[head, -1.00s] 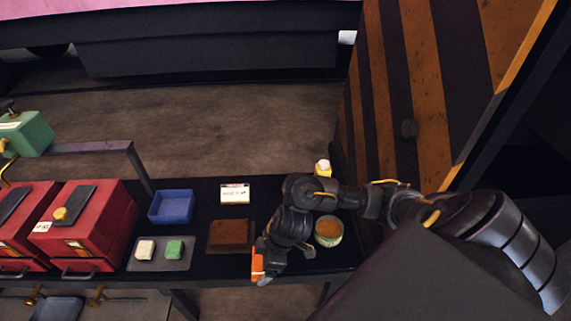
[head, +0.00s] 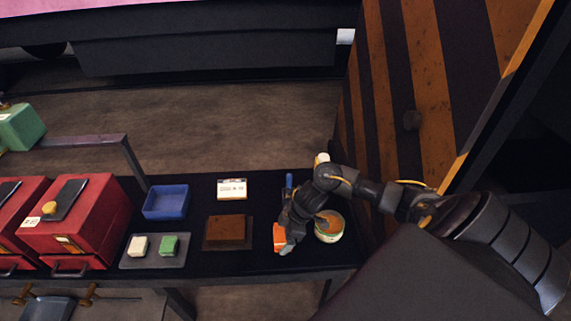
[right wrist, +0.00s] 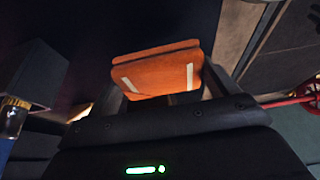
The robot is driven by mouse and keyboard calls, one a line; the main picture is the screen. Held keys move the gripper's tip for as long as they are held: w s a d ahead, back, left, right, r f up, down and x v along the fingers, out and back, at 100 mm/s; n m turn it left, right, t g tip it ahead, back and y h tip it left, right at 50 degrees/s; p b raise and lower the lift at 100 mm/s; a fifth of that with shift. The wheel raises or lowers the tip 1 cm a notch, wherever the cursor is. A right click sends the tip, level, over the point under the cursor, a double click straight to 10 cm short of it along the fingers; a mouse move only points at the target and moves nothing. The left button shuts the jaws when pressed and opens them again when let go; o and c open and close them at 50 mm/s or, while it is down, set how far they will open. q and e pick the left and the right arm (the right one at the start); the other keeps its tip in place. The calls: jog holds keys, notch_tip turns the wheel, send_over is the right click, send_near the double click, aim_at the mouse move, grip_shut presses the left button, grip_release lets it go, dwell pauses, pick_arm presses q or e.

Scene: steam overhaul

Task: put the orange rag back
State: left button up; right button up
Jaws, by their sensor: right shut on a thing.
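The orange rag (head: 279,238) is in the jaws of my right gripper (head: 287,243), over the front part of the dark bench. The right wrist view shows the rag (right wrist: 155,75) as a folded orange pad with two pale stripes, pinched between the fingers. I cannot tell whether it touches the bench top. A grey tray (head: 128,262) to the left holds a white folded piece (head: 138,246) and a green one (head: 169,245). A brown square pad (head: 227,232) lies between that tray and the gripper. My left gripper is not in view.
A round tin (head: 329,237) with orange-brown contents stands just right of the gripper. A blue tray (head: 166,202) and a white card (head: 232,188) lie further back. A blue upright thing (head: 289,180) is behind the gripper. Red boxes (head: 85,225) stand at left; a striped panel (head: 400,90) rises at right.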

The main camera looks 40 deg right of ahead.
jog(key=shift+d+f, duration=0.15)
jog(key=shift+f, duration=1.6)
jog(key=shift+f, duration=0.15)
jog(key=o, duration=0.7)
jog(key=shift+w, duration=0.1)
jog(key=v, duration=1.2)
jog(key=shift+p, duration=0.45)
